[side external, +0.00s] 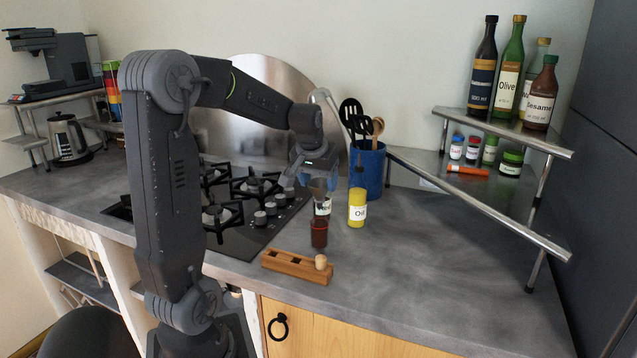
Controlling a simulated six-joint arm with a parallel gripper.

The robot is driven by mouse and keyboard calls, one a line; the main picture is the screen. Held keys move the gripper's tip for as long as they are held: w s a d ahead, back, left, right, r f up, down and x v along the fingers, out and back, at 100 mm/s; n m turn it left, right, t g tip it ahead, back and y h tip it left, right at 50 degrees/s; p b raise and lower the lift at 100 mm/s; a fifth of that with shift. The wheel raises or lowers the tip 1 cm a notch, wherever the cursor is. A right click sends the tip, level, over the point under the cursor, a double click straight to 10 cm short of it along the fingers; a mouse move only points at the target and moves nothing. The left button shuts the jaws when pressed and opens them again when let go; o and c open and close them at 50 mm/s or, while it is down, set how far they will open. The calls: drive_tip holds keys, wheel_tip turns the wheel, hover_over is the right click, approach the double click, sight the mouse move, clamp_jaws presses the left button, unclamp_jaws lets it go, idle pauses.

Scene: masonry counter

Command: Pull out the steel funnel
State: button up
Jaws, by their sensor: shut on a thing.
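The small steel funnel (318,186) shows just below my gripper (312,178), above the mouth of a small bottle (319,228) with dark red-brown contents and a white label near its top. My gripper points down and is shut on the funnel. The fingertips are small and partly hidden by the gripper's body. I cannot tell whether the funnel's spout is inside the bottle neck.
A yellow oil bottle (357,207) stands close to the right. A wooden block (298,266) with a cork (321,262) lies in front. A blue utensil crock (367,171) stands behind, the hob (245,215) left. The counter at right front is clear.

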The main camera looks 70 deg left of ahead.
drive_tip(key=shift+r, duration=0.7)
drive_tip(key=shift+r, duration=1.45)
drive_tip(key=shift+s+f, duration=0.1)
